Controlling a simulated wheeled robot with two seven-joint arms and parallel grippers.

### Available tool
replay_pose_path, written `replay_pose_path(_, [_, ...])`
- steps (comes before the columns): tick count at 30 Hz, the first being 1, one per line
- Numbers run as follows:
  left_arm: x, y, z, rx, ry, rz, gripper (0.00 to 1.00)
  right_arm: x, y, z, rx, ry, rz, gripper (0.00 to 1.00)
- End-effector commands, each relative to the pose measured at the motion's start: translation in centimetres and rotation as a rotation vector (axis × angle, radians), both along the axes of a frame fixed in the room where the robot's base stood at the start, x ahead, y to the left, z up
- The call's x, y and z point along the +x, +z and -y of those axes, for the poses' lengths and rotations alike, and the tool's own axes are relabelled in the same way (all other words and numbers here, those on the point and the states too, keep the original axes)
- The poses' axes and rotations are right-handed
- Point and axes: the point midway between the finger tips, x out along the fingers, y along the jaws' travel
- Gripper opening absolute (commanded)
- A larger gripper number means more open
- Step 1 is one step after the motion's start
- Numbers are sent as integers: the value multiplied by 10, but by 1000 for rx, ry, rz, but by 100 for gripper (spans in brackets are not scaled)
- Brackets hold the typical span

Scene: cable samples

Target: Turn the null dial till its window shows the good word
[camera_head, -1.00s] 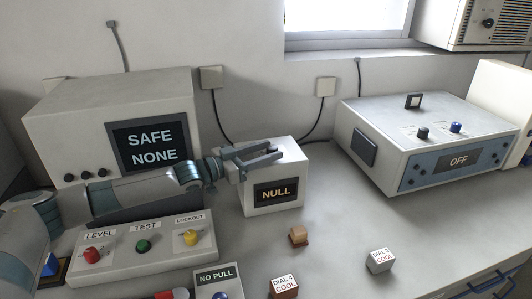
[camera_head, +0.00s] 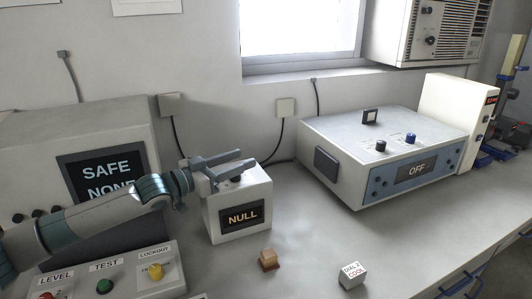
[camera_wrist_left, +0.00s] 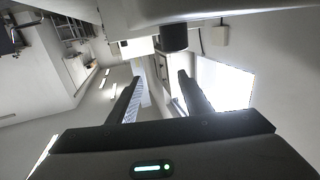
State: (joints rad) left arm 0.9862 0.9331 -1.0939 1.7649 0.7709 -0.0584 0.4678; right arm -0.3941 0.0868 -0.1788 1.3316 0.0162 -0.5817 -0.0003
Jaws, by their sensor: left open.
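The null box is a pale box (camera_head: 260,193) on the bench in the head view. Its front window (camera_head: 243,216) reads NULL in amber letters. A dark dial knob (camera_head: 236,179) is partly visible on its top, behind my fingers. My left gripper (camera_head: 248,158) is open and empty, its two fingers level above the box top. In the left wrist view a dark cylindrical knob (camera_wrist_left: 173,37) hangs from a pale surface, above the open fingers in the picture and not between them. Contact with the knob cannot be told. My right gripper is not in view.
A big box with a SAFE screen (camera_head: 100,178) stands left, behind a knob panel (camera_head: 125,272). A blue-fronted unit (camera_head: 345,180) reading OFF stands right.

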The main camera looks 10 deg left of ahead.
Motion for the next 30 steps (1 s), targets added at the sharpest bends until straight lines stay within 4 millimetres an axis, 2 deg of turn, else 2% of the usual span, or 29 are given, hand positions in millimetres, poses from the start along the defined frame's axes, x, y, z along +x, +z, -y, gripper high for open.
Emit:
replay_pose_path(9, [-13, 30, 52, -4, -5, 2, 45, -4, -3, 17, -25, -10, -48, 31])
replay_pose_path(15, [-18, 45, 74, -1, -3, 2, 45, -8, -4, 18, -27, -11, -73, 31])
replay_pose_path(21, [-20, 51, 83, -1, 0, 1, 45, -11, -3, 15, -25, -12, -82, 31])
replay_pose_path(30, [-20, 52, 83, 0, 0, 0, 45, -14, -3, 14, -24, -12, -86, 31])
